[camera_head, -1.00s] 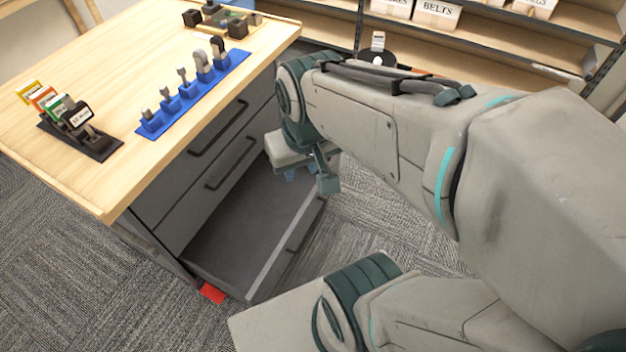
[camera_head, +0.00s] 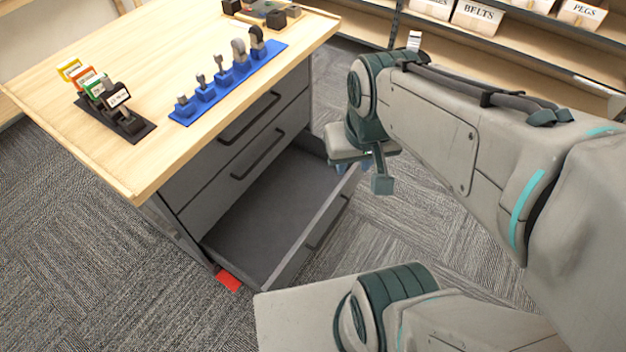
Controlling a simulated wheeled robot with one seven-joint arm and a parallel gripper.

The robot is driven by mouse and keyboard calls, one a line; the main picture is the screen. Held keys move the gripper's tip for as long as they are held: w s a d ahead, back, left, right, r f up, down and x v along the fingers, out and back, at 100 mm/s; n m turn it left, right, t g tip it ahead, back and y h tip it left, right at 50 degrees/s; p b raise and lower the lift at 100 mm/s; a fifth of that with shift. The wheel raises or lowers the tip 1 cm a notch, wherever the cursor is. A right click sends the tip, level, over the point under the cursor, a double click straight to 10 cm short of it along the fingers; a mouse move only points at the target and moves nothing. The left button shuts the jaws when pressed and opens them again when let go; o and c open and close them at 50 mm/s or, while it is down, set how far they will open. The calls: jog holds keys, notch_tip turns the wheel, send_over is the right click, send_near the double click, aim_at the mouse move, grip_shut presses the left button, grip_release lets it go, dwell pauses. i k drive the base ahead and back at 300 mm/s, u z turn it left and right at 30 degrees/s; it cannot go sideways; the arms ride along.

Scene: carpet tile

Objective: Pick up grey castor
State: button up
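A blue rack (camera_head: 218,92) on the workbench holds several small grey pieces in a row. A grey piece with a rounded, wheel-like top (camera_head: 240,54) stands near its far end, with a darker piece (camera_head: 257,42) beside it. My gripper (camera_head: 342,167) points down beside the bench, above the far outer end of the open bottom drawer (camera_head: 262,225). It is well right of the rack and below the bench top. The visible drawer floor is bare.
The wooden bench top (camera_head: 150,45) has a dark stand of coloured cards (camera_head: 118,118) at left and dark blocks (camera_head: 268,14) at the back. A red piece (camera_head: 228,280) lies by the drawer's front corner. Shelves with labelled boxes (camera_head: 478,16) stand behind. Carpet is clear at left.

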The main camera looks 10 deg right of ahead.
aim_at(237, 44)
jog(key=k, duration=0.5)
jog(key=z, duration=1.45)
jog(key=i, duration=1.25)
jog(key=u, duration=2.9)
jog(key=i, duration=0.5)
jog(key=u, duration=0.05)
